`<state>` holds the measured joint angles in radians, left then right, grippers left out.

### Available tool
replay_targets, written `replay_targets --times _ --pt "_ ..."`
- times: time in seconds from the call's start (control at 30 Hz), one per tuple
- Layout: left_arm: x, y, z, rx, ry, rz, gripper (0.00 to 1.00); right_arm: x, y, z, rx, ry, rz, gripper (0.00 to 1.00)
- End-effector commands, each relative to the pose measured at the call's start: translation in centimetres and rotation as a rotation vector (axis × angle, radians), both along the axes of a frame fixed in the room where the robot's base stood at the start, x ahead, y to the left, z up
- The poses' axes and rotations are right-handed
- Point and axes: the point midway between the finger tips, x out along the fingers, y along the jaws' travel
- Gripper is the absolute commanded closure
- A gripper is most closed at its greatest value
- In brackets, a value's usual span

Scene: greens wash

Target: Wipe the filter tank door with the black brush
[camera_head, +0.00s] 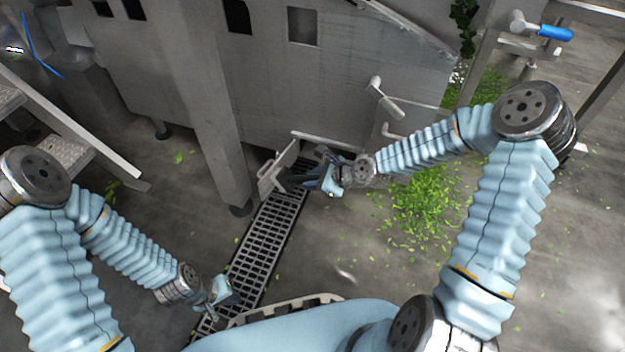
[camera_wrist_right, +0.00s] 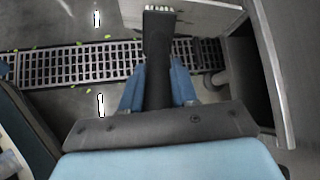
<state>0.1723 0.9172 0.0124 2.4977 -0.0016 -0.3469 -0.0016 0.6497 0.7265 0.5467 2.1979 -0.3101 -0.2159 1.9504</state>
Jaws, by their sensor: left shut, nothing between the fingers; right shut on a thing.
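The filter tank door (camera_head: 278,170) appears as a small grey metal flap standing open at the low front of the tank. A grey panel, probably this door, spans the top of the right wrist view (camera_wrist_right: 205,16). My right gripper (camera_head: 323,181) is just right of the door and shut on the black brush. In the head view the brush is small and dark. My left gripper (camera_head: 222,293) is shut and empty, low beside the drain grate.
A long drain grate (camera_head: 265,235) runs along the floor below the door. The large grey tank (camera_head: 340,85) fills the back. Green leaf scraps (camera_head: 425,205) lie on the floor at right. Metal steps (camera_head: 62,155) stand at left. A blue-handled valve (camera_head: 555,32) is at upper right.

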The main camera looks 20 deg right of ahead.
Motion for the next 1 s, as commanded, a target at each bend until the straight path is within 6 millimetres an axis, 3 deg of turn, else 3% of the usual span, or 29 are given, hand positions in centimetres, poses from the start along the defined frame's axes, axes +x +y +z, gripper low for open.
replay_targets --times 0.2,0.53,1.0 --pt "0.0 0.0 0.3 0.0 0.0 0.0 1.0 1.0 -1.3 -0.5 0.001 0.0 -0.002 1.0" --pt "0.0 0.0 0.2 0.0 0.0 0.0 1.0 1.2 -1.4 -0.5 0.0 -0.001 -0.001 1.0" --pt "0.0 0.0 0.1 0.0 0.0 0.0 1.0 3.2 -2.6 -1.2 0.0 -0.004 0.0 1.0"
